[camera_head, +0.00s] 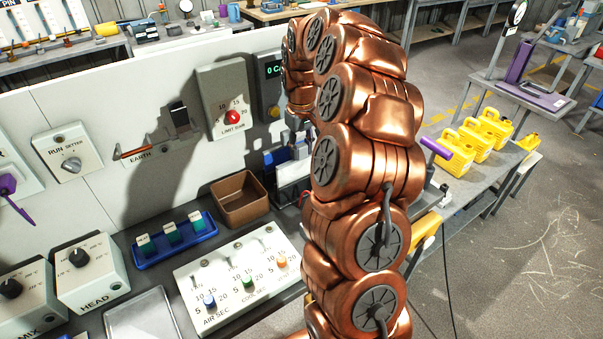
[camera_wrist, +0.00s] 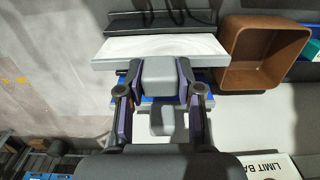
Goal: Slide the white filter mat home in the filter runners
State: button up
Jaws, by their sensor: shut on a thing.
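The white filter mat (camera_wrist: 160,46) is a pale flat slab lying crosswise in the upper middle of the wrist view. A grey block (camera_wrist: 158,80) sits at its near edge, between my fingertips. My gripper (camera_wrist: 159,70) is shut on this block, which looks like the mat's grip. A dark, ledged fixture (camera_wrist: 125,23) lies just beyond the mat and may be the filter runners. I cannot tell whether the mat's edges are inside them. In the head view my copper arm hides most of this spot.
A brown open bin (camera_wrist: 262,55) stands close to the right of the mat. The head view shows a blue rack (camera_head: 174,240), a switch panel (camera_head: 238,280) and a limit-sum box (camera_head: 222,98) nearby. Yellow jerry cans (camera_head: 475,140) stand on a bench to the right.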

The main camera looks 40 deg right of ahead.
jog(key=shift+c, duration=0.9)
jog(key=shift+r+p, duration=0.9)
jog(key=shift+r, duration=4.1)
jog(key=shift+r+p, duration=0.85)
jog(key=shift+r, duration=2.05)
